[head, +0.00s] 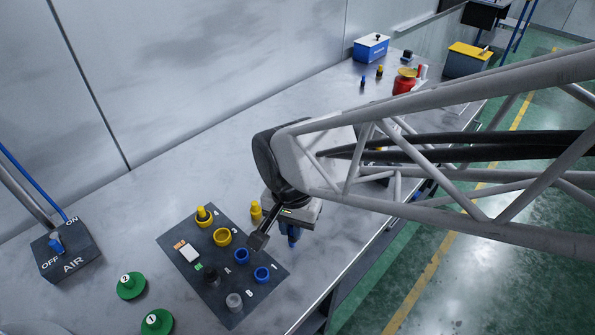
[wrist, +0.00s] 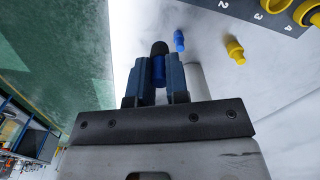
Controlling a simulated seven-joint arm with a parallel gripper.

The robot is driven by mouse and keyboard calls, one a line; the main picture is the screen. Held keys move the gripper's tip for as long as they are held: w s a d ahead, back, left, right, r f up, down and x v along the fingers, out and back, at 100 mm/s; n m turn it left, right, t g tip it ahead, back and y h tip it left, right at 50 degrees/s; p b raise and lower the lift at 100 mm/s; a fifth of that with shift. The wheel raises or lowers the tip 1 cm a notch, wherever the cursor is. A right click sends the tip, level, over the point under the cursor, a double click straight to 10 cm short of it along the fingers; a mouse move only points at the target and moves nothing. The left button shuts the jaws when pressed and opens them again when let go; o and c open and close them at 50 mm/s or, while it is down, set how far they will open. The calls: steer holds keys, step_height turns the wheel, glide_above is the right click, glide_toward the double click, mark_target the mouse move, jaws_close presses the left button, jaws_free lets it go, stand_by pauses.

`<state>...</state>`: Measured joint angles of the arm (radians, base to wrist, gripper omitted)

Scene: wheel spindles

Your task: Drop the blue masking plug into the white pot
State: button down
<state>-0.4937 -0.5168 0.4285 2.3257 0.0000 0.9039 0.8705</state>
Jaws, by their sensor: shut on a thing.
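In the wrist view my gripper (wrist: 157,85) is shut on a blue cylindrical piece (wrist: 158,66) with a dark end. A blue plug (wrist: 179,40) stands apart on the table beyond the fingertips. In the head view my gripper (head: 290,226) is over the table, right of the dark mat; blue shows there, but I cannot separate fingers, held piece and plug. A pale grey-white pot (head: 234,301) stands at the mat's near end, well below and left of my gripper. A pale rounded shape (wrist: 195,77) beside the right finger is unclear.
A yellow plug (head: 256,210) stands between mat and gripper. Green discs (head: 131,285) and an AIR switch box (head: 65,252) lie left. The table's right edge is close.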

steer(key=w+d+r+m, duration=0.2)
steer(key=w, duration=0.7)
steer(key=w+d+r+m, duration=0.1)
steer(key=w+r+m, duration=0.1)
steer(key=w, duration=0.7)
steer(key=shift+w+d+m, duration=0.2)
steer(key=shift+d+m, duration=0.1)
steer(key=shift+d, duration=0.05)
steer(key=shift+r, duration=0.1)
steer(key=shift+f, duration=2.95)
steer(key=c, duration=1)
jaws_free()
steer(key=shift+c, duration=0.2)
step_height(320, 180, up, 8)
